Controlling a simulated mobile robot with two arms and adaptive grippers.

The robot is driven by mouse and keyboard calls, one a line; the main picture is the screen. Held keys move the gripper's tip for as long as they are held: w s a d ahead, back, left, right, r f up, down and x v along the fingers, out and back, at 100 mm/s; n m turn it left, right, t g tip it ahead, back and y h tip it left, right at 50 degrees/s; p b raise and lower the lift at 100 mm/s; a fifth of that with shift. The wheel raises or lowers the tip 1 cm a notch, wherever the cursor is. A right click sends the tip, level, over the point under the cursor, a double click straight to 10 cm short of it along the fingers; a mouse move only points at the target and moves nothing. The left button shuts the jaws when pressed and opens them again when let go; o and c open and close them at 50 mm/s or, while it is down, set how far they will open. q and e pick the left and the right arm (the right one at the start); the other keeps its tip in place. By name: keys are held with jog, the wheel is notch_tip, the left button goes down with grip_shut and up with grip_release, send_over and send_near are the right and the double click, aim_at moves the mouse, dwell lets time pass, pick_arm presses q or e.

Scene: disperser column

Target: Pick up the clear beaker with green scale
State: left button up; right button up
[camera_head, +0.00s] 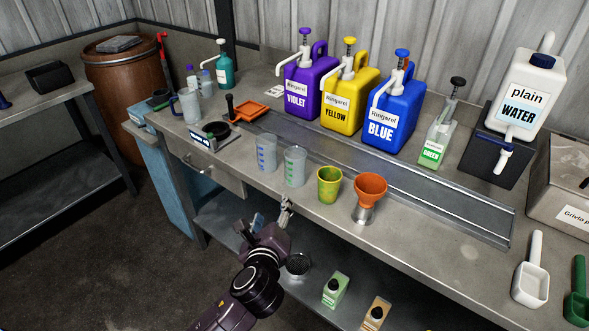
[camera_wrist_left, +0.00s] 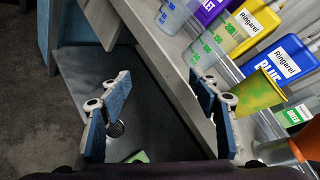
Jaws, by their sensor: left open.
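The clear beaker with green scale (camera_head: 294,166) stands upright near the bench's front edge. It also shows in the left wrist view (camera_wrist_left: 204,50), beyond my right-hand finger. A similar clear beaker with a blue scale (camera_head: 266,152) stands just to its left and also shows in the wrist view (camera_wrist_left: 172,16). My left gripper (camera_head: 268,219) is open and empty in front of the bench, apart from the beaker. In the wrist view its two fingers (camera_wrist_left: 160,85) are spread, with the lower shelf and bench front behind the gap. My right gripper is not in view.
A yellow-green cup (camera_head: 329,185) and an orange funnel on a metal holder (camera_head: 369,192) stand right of the green-scale beaker. Violet, yellow and blue jugs (camera_head: 393,115) stand behind. The bench edge lies close to my gripper. A lower shelf (camera_head: 232,235) holds small bottles.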

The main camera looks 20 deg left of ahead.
aim_at(294, 163)
pick_arm(q)
jog(key=w+d+r+m+t, duration=0.1)
jog(key=r+m, duration=0.2)
jog(key=w+d+r+m+t, duration=0.1)
jog(key=w+r+m, duration=0.1)
jog(key=r+m, duration=0.1)
jog(key=w+d+r+m+t, duration=0.1)
jog(key=w+r+m+t, duration=0.1)
jog(key=r, duration=0.1)
jog(key=shift+d+m+h, duration=0.1)
jog(key=shift+m+h, duration=0.3)
jog(key=shift+w+d+r, duration=0.15)
jog(key=shift+w+r, duration=0.05)
jog(key=shift+w, duration=0.2)
jog(key=w, duration=0.2)
jog(key=w+a, duration=0.1)
jog(key=w, duration=0.1)
jog(key=w+f, duration=0.1)
jog(key=w, duration=0.2)
jog(key=shift+a+p, duration=0.2)
jog(key=shift+p, duration=0.2)
jog(key=shift+r, duration=0.1)
jog(key=shift+c, duration=0.6)
jog(key=c, duration=1.1)
jog(key=shift+r, duration=0.1)
